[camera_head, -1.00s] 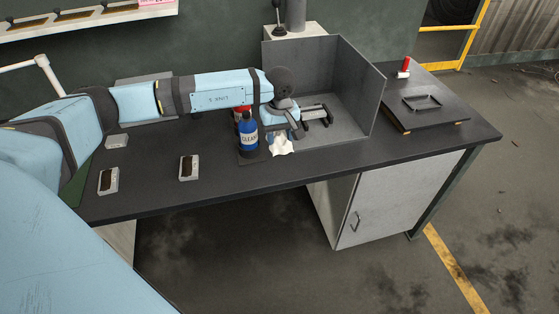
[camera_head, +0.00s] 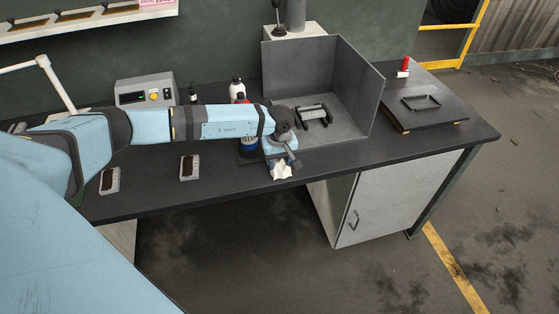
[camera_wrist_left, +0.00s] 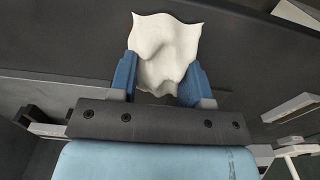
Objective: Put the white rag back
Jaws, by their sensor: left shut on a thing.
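The white rag (camera_head: 281,171) hangs crumpled at the front edge of the dark workbench (camera_head: 232,190). My left gripper (camera_head: 280,162) is shut on it. In the left wrist view the rag (camera_wrist_left: 165,45) is pinched between the two blue fingers of the left gripper (camera_wrist_left: 160,75), and its loose upper part spreads beyond them. Whether the rag touches the bench cannot be told. My right gripper is not in view.
A blue bottle (camera_head: 249,147) stands left of the gripper, mostly hidden by my arm. Behind are a grey open enclosure (camera_head: 352,83) with a black-handled fixture (camera_head: 313,113), a control box (camera_head: 146,91) and small bottles (camera_head: 237,88). A dark plate (camera_head: 424,103) lies right. Small grey trays (camera_head: 189,167) lie left.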

